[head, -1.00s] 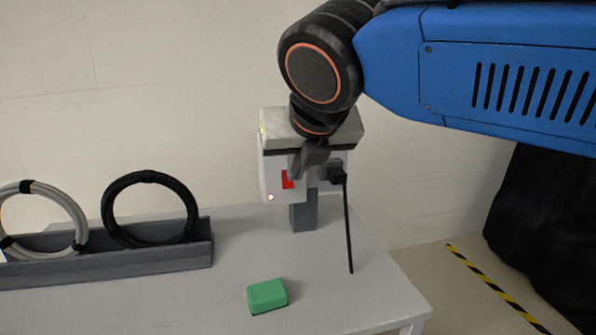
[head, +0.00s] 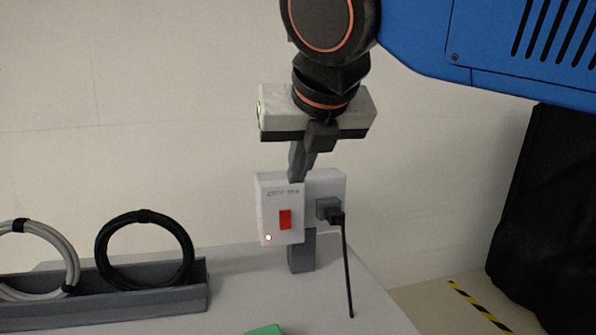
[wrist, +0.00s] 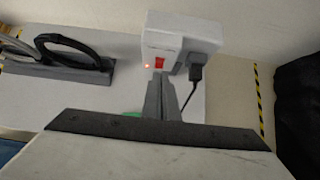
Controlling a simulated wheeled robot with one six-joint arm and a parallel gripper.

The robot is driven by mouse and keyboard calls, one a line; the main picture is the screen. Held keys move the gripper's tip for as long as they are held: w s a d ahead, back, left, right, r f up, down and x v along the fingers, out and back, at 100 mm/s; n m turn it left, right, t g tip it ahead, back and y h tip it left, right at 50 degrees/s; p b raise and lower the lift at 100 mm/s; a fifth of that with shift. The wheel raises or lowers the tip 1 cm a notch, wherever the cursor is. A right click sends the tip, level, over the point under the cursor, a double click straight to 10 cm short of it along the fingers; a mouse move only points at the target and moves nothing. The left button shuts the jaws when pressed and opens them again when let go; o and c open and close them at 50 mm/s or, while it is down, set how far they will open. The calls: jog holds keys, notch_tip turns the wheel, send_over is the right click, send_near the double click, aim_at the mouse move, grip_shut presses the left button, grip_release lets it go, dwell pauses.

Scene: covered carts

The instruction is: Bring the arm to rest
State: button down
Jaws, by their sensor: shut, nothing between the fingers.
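My gripper (head: 297,178) hangs from my blue and black arm, its dark fingers pointing down, shut and empty. In the head view its fingertips overlap the top of a white switch box (head: 279,208); I cannot tell whether they touch it. The box has a red switch (head: 285,219), a lit red lamp (head: 268,238) and a black plug (head: 331,212) in its right part, with a cord hanging down. It stands on a grey post (head: 301,257). In the wrist view the shut fingers (wrist: 160,78) show in front of the switch box (wrist: 180,32).
A grey table (head: 235,298) carries a grey rack (head: 150,300) with a black cable coil (head: 101,262) and a grey one (head: 74,262). A green block (head: 265,330) shows at the bottom edge. A black covered shape (head: 545,205) stands right, beyond floor tape (head: 480,304).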

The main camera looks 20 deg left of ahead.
jog(key=w+d+f+m+h, duration=0.1)
jog(key=w+d+f+m, duration=0.1)
jog(key=d+f+m, duration=0.6)
jog(key=w+d+f+m+g+h, duration=0.1)
jog(key=d+f+m, duration=0.2)
jog(key=d+m, duration=0.5)
jog(key=w+d+f+m+h, duration=0.15)
jog(key=d+f+m, duration=0.35)
jog(key=d, duration=0.6)
jog(key=s+d+f+m, duration=0.5)
jog(key=d+f+m, duration=0.3)
jog(key=f+m, duration=0.2)
jog(key=s+d+f+m+g, duration=0.1)
jog(key=s+d+f+m, duration=0.4)
jog(key=d+f+m, duration=0.3)
notch_tip(320, 180, down, 2)
jog(key=m+h, duration=0.1)
jog(key=m, duration=0.2)
jog(key=shift+s+d+g, duration=0.3)
jog(key=shift+s+d, duration=0.05)
jog(key=shift+s, duration=0.05)
jog(key=shift+s+a, duration=0.1)
